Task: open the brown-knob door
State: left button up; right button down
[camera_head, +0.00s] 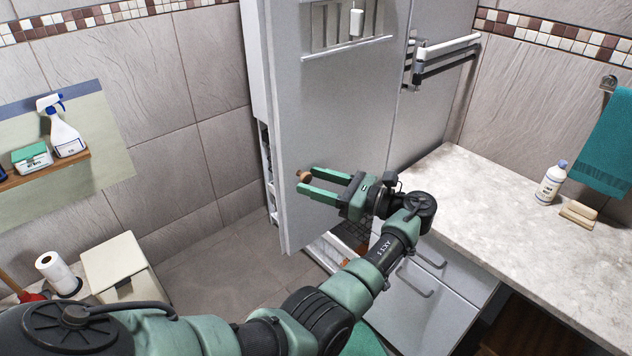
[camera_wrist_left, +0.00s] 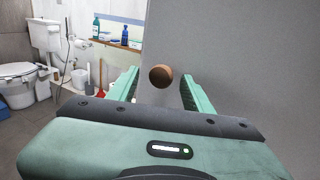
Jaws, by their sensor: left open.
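The brown knob (camera_head: 304,175) sits near the free edge of a tall pale grey door (camera_head: 330,120). The door stands ajar, with a strip of cabinet shelves (camera_head: 268,165) showing past its left edge. My left gripper (camera_head: 308,181) is open at the knob, its two green fingers reaching toward the door's edge. In the left wrist view the round knob (camera_wrist_left: 161,75) shows centred between the open fingers (camera_wrist_left: 160,86), with visible space on both sides. I cannot tell whether the fingers touch the door. My right gripper is not in view.
A stone-look counter (camera_head: 520,220) with a bottle (camera_head: 550,183) and soap (camera_head: 578,214) is at right. Drawers (camera_head: 415,295) stand below it. A bin (camera_head: 115,268) stands at left; tiled floor (camera_head: 220,265) is clear between.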

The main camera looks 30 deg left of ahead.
pick_arm(q)
jog(key=shift+w+d+f+b, duration=0.1)
jog(key=shift+d+b, duration=0.2)
jog(key=shift+d, duration=0.2)
jog(key=d+b, duration=0.2)
jog(key=d, duration=0.4)
jog(key=shift+w+d, duration=0.35)
jog(key=shift+d, duration=0.05)
